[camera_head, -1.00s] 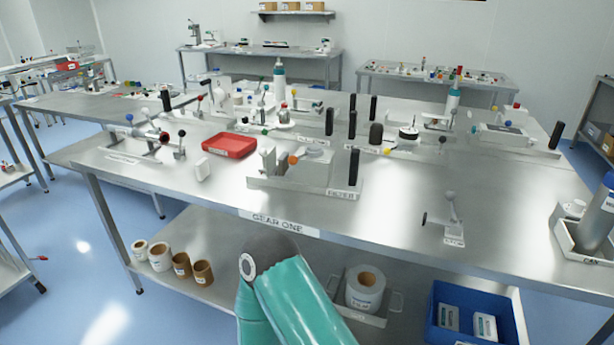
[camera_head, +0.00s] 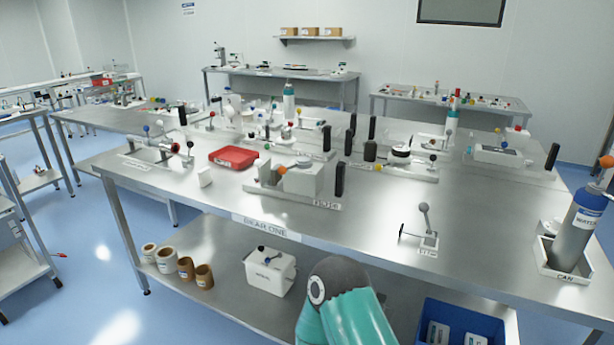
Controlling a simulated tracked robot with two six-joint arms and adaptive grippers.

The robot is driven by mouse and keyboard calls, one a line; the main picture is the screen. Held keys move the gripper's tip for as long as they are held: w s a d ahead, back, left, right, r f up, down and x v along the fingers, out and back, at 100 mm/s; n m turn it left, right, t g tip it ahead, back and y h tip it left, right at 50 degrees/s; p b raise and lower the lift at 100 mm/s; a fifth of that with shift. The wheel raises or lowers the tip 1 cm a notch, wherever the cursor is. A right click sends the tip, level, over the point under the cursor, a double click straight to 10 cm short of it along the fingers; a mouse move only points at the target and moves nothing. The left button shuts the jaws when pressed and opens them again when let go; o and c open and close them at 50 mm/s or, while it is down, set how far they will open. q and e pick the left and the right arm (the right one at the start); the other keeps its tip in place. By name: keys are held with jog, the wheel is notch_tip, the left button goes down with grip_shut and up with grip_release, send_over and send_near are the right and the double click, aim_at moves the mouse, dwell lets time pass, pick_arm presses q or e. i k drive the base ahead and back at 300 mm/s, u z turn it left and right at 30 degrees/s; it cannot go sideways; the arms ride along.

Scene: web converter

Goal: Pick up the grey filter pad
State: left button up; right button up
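A white filter unit (camera_head: 305,181) with a "FILTER" label stands in a shallow tray near the front middle of the bench. It has a black upright handle at its right and an orange knob at its left. A small grey round piece (camera_head: 304,161) lies on top of it; I cannot tell whether this is the grey filter pad. No other thing is clearly a grey pad. A teal link of my arm rises at the bottom middle, well in front of the unit. Neither gripper shows in the head view.
The steel bench (camera_head: 370,225) has free room in front and right of the filter unit. A red tray (camera_head: 233,157) is left of it, a small lever stand (camera_head: 425,235) right. A white box (camera_head: 270,271) sits on the lower shelf.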

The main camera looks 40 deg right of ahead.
aim_at(275, 178)
jog(key=z, duration=0.55)
jog(key=i, duration=1)
